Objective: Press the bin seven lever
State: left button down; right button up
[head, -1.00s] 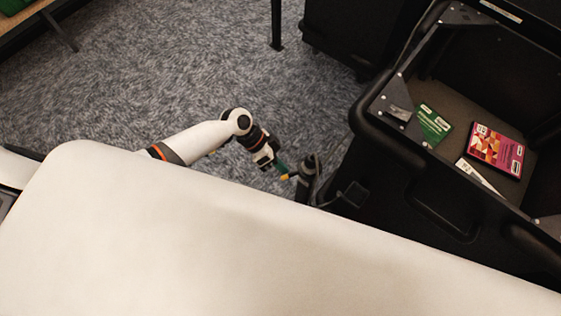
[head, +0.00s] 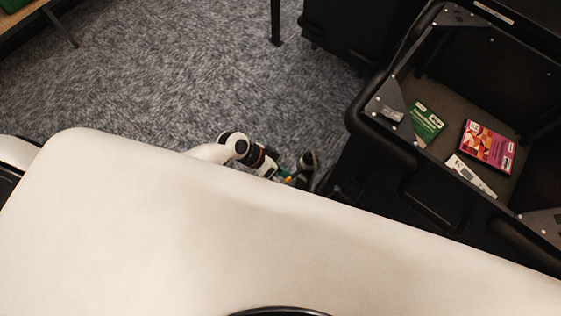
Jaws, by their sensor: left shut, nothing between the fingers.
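A dark upright post with a rounded top (head: 307,161), perhaps the lever, stands just left of the black bin (head: 398,152). I cannot read any bin number, so I cannot tell whether this is bin seven. My left gripper (head: 287,177) is shut and empty, just left of the post. A green and yellow bit shows at its tip. I cannot tell whether it touches the post, and its lower part is hidden by my white body. My right gripper is not in view.
The black bin holds a green book (head: 426,122), a pink and orange book (head: 488,147) and a white item (head: 471,176). Grey carpet (head: 180,80) is open at the left. A dark table leg (head: 275,22) and another black bin (head: 350,30) stand at the back.

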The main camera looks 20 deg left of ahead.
pick_arm(q)
jog(key=shift+s+d+n+t+y+p, duration=0.45)
jog(key=shift+d+n+t+p, duration=0.3)
jog(key=shift+n+p, duration=0.4)
jog(key=shift+s+d+n+t+y+p, duration=0.2)
jog(key=shift+s+d+n+t+p, duration=0.35)
jog(key=shift+d+n+p, duration=0.6)
jog(key=shift+s+d+n+t+y+p, duration=0.45)
jog(key=shift+n+t+p, duration=0.35)
jog(key=shift+p, duration=0.55)
jog(key=shift+d, duration=0.15)
